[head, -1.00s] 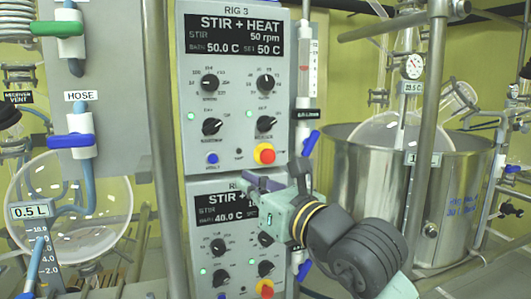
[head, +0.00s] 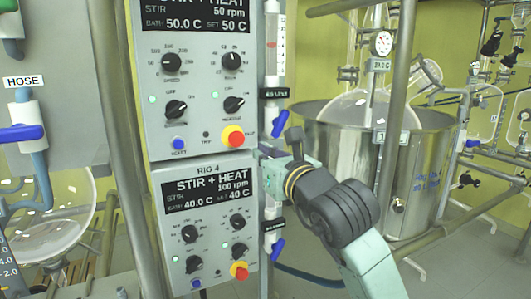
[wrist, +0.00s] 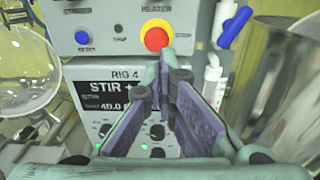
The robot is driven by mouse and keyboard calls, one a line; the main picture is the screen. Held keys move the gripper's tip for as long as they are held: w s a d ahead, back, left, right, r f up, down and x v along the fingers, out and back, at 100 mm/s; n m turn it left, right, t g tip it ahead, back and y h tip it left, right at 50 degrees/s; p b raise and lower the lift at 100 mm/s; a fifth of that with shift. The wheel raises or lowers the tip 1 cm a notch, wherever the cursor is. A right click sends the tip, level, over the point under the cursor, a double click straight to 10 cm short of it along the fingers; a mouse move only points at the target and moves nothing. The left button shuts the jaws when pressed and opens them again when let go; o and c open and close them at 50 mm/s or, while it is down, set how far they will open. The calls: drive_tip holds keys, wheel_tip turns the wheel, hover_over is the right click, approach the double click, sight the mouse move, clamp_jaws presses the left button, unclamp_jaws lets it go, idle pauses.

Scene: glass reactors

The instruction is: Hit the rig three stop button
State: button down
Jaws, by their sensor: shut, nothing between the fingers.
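The rig three stop button (head: 233,136) is a red cap in a yellow ring at the lower right of the upper control box (head: 208,108). It also shows in the wrist view (wrist: 156,38), uncovered, just above my fingertips. My gripper (wrist: 164,58) is shut and empty, its purple finger pads meeting in front of the panel. In the head view my gripper (head: 262,153) is at the box's right edge, a little below and right of the button. I cannot tell how far the tips stand from the panel.
The rig four box (head: 205,215) sits directly below, with its own red button (head: 239,271). A blue reset button (head: 179,144) is left of the stop button. A blue-handled valve (head: 280,123) and a vertical tube are close on the right. A large steel vessel (head: 340,160) stands beyond.

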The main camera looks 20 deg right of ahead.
sight(240, 140)
drive_tip(key=w+p, duration=0.3)
drive_tip(key=w, duration=0.6)
drive_tip(key=shift+w+a+r, duration=0.1)
drive_tip(key=shift+a, duration=0.05)
drive_tip(key=shift+w, duration=0.35)
